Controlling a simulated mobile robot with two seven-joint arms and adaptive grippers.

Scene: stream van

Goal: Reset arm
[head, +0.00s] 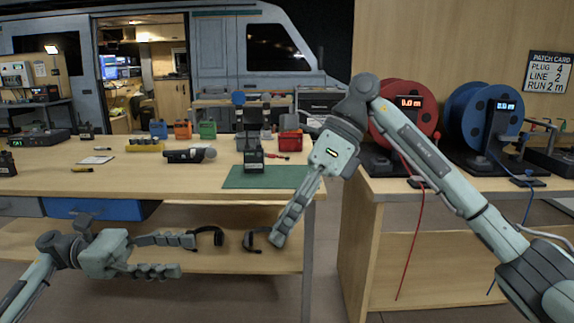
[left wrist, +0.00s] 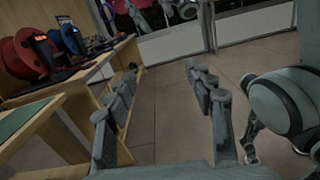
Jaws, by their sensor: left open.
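My left gripper (head: 188,256) is at the lower left of the head view, in front of the workbench and low by its lower shelf. Its two grey fingers point right and stand wide apart with nothing between them. The left wrist view also shows the fingers of this gripper (left wrist: 162,75) spread, with bare floor beyond. My right gripper (head: 277,238) hangs at the middle of the head view, pointing down and left in front of the bench's right end. Its fingers overlap in this view, so their gap is hidden. I see nothing held in it.
A black headset (head: 210,233) is near the lower shelf (head: 200,262). A second table on the right holds a red reel (head: 396,92) and a blue reel (head: 468,105), with cables hanging down.

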